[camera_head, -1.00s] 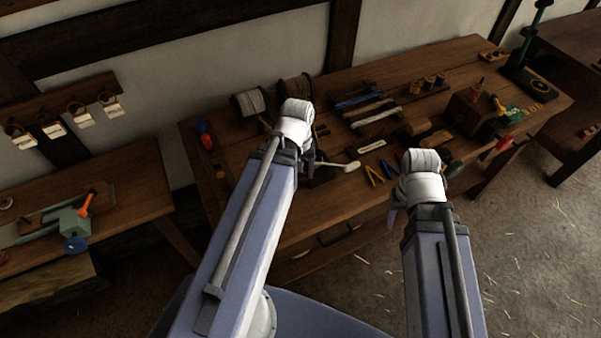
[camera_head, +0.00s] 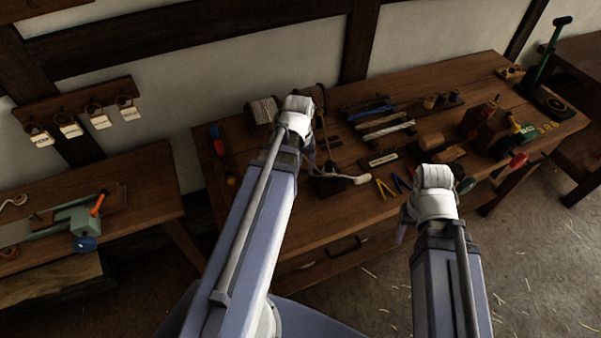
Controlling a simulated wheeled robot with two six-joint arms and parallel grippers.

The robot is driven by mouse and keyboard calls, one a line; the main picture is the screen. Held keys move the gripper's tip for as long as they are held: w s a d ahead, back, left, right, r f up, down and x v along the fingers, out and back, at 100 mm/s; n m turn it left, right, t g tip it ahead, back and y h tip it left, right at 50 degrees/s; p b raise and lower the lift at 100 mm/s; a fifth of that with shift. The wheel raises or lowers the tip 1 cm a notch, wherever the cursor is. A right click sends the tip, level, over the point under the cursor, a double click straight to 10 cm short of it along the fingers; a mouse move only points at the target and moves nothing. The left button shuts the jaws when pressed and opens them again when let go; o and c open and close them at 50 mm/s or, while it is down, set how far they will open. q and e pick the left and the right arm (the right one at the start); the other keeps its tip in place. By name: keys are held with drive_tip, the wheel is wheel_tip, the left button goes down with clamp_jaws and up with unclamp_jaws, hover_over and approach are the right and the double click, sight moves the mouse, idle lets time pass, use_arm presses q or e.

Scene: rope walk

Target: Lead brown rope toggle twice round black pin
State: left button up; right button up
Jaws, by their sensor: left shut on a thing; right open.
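My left gripper (camera_head: 309,166) is over the front left part of the workbench, beside a dark block (camera_head: 330,185) with a pale cord (camera_head: 350,178) across it. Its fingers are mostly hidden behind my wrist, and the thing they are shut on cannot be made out. My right gripper (camera_head: 402,230) is open near the bench's front edge, partly hidden by its own wrist. I cannot clearly pick out the brown rope toggle or the black pin; they are too small or hidden near my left gripper.
The workbench (camera_head: 290,235) carries a rope spool (camera_head: 262,110) at the back left, yellow-handled pliers (camera_head: 386,189), a wooden mallet (camera_head: 449,155) and a rack of small spools (camera_head: 430,103). A side bench with a green vise (camera_head: 80,222) stands left. Bare bench top shows near the front.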

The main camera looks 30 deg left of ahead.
use_arm(q)
drive_tip(key=shift+w+a, duration=0.4)
drive_tip(key=shift+w, duration=0.05)
drive_tip(key=shift+w+a, duration=0.3)
drive_tip(key=shift+w, duration=0.55)
drive_tip(key=shift+w+a, duration=0.3)
drive_tip(key=shift+w, duration=0.55)
drive_tip(key=w+d, duration=0.2)
drive_tip(key=w, duration=0.4)
drive_tip(key=shift+w, duration=0.4)
